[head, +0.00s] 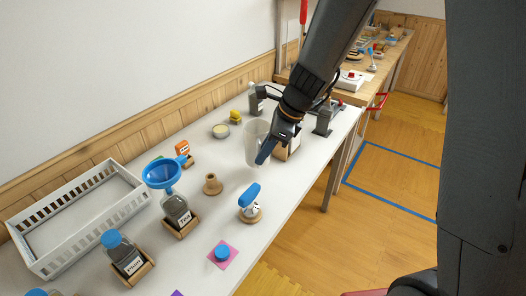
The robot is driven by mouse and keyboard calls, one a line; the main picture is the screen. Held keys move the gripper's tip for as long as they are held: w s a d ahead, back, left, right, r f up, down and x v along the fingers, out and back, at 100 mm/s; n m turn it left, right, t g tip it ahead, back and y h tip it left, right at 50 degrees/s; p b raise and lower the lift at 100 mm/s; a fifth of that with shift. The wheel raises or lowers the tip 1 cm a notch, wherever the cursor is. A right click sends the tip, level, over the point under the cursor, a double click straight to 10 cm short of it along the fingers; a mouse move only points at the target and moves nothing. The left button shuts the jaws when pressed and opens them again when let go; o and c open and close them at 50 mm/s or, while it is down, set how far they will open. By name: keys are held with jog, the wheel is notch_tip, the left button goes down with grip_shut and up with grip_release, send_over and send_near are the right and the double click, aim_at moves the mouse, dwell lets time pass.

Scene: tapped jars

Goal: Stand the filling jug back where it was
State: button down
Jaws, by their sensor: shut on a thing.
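The filling jug (253,143) is a translucent pale cup with a blue part, perhaps its handle, at its lower right. My gripper (272,146) reaches in from the upper right and is shut on the jug at its right side. The jug looks nearly upright over the right part of the white table (222,212). I cannot tell whether its base touches the table. The fingertips are partly hidden against the blue part.
A dark labelled jar (178,208) holds a blue funnel (162,174). A blue-lidded jar (124,256) stands nearby. A white crate (118,222) is at left. A blue-handled tool (249,197), wooden piece (212,185), dish (220,131) and blue cap (222,253) stand around.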

jog(key=shift+f+b, duration=1.6)
jog(key=shift+f, duration=1.35)
dwell(0.4)
jog(key=c, duration=1.8)
grip_release()
jog(key=shift+o, duration=0.2)
jog(key=shift+r, duration=0.15)
jog(key=p+v, duration=0.7)
jog(key=shift+d+r, duration=0.25)
jog(key=shift+r, duration=0.05)
jog(key=shift+s, duration=0.1)
jog(key=v, duration=0.7)
jog(key=shift+r, duration=0.4)
